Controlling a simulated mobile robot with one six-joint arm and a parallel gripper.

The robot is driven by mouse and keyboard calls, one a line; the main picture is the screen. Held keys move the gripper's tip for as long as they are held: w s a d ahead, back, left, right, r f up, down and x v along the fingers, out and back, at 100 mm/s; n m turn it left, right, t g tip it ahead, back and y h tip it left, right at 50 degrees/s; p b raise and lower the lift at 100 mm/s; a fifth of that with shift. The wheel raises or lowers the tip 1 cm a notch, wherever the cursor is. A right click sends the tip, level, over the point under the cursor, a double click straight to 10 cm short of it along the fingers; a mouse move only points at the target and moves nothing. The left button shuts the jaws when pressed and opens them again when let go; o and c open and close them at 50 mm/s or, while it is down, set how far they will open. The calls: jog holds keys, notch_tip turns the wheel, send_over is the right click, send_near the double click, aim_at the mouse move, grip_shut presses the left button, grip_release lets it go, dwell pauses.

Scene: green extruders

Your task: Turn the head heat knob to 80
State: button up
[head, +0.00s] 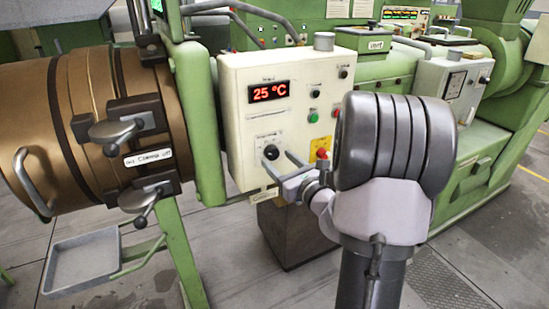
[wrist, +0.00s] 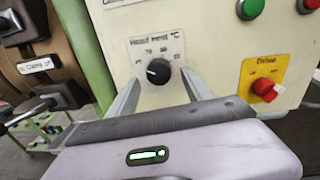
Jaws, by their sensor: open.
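The head heat knob (wrist: 158,71) is a round black dial with a white pointer line, below a small printed scale on the cream control box (head: 238,92). In the wrist view its pointer line is toward the left. The knob also shows in the head view (head: 271,152). My gripper (wrist: 158,82) is open, with one finger on each side below the knob. In the head view my gripper (head: 279,167) reaches up to the knob from the lower right. I cannot tell whether the fingers touch it. The red display (head: 269,92) reads 25 °C.
A red Drive knob on a yellow plate (wrist: 266,88) is close to the right. A green button (wrist: 250,8) and a red button (wrist: 306,4) are above it. A brown barrel with clamp handles (head: 138,130) stands left of the box.

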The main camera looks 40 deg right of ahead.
jog(key=shift+w+d, duration=0.2)
jog(key=shift+w, duration=0.95)
jog(key=shift+c, duration=0.2)
grip_shut()
